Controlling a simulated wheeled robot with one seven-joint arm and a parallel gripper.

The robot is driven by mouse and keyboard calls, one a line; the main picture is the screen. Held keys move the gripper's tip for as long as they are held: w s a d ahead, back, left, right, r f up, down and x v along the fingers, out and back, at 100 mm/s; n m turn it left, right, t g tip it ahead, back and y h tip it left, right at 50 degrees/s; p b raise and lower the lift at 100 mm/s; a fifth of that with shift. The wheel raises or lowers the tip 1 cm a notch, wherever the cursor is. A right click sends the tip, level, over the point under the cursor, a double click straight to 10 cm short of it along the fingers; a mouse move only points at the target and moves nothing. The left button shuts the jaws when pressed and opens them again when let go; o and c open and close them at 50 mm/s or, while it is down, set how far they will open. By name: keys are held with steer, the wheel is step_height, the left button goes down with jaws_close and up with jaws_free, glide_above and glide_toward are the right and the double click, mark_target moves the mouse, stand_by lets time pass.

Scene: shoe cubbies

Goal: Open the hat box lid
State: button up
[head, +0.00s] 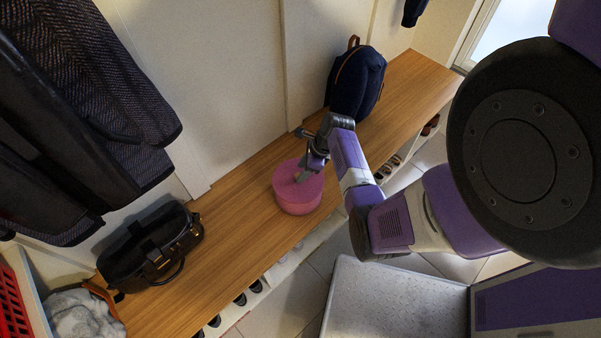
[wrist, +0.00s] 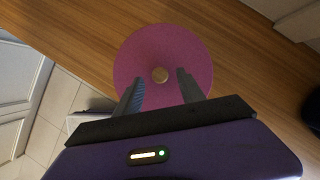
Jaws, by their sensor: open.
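The hat box (head: 299,197) is pink and round and stands on the wooden bench top. The lid looks closed on the box. In the head view my gripper (head: 306,172) covers part of the lid and hides the knob. I cannot tell its exact height above the lid.
The wooden bench (head: 232,205) carries a black handbag (head: 150,246) to the left and a dark blue backpack (head: 356,84) behind on the right. Dark coats (head: 75,110) hang at the left. Shoes sit in cubbies below. The bench beside the box is clear.

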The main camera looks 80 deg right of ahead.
steer(key=shift+x, duration=0.95)
steer(key=shift+c, duration=0.5)
jaws_close()
stand_by(0.3)
